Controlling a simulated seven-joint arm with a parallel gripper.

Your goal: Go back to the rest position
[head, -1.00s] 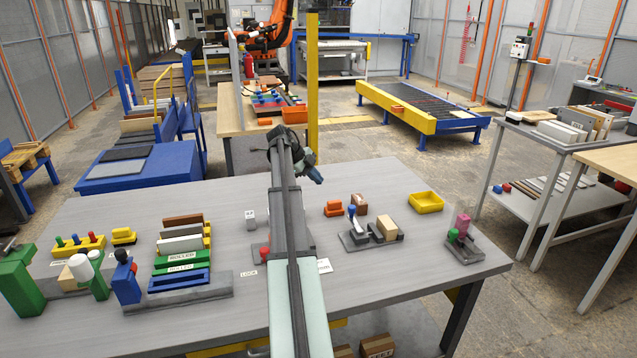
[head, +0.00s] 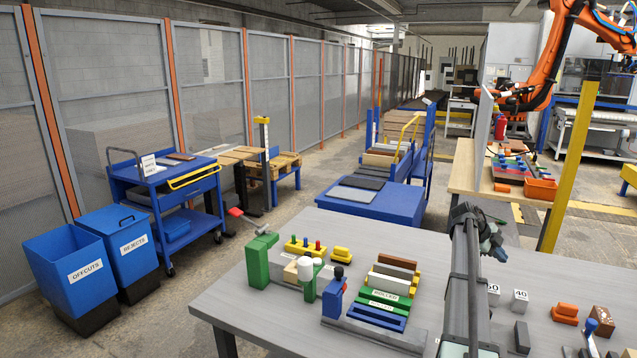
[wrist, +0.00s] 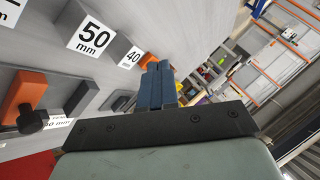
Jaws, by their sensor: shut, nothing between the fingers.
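My gripper (head: 496,246) is at the end of my arm, held up above the right part of the grey table (head: 262,290) in the head view. In the wrist view its two blue fingers (wrist: 158,86) are together with nothing between them. The 50 mm block (wrist: 92,32) and the 40 mm block (wrist: 125,52) show beyond the fingers in the wrist view, apart from them. No rest position marking can be made out.
A rack of coloured boards (head: 384,292) and a green clamp-like fixture (head: 262,262) stand left of my arm. An orange block (head: 565,313) lies to its right. Blue bins (head: 68,262) and a blue cart (head: 165,195) stand off the table at left.

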